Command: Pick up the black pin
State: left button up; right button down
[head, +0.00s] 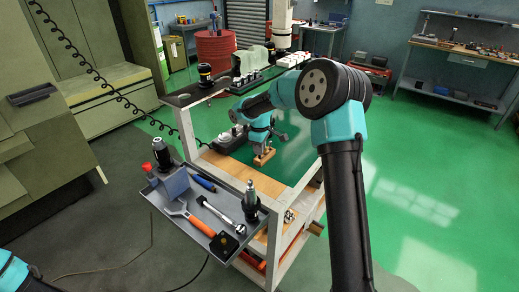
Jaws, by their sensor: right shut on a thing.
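My left gripper is out of view; only a bit of my left arm shows in the bottom left corner.
A dark upper ledge (190,95) and white posts (188,133) frame the shelf. Green floor at right is open.

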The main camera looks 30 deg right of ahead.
jog(key=s+a+r, duration=0.1)
jog(key=s+a, duration=0.6)
jog(key=s, duration=0.5)
jog(key=shift+s+a+r, duration=0.2)
jog(key=shift+a, duration=0.1)
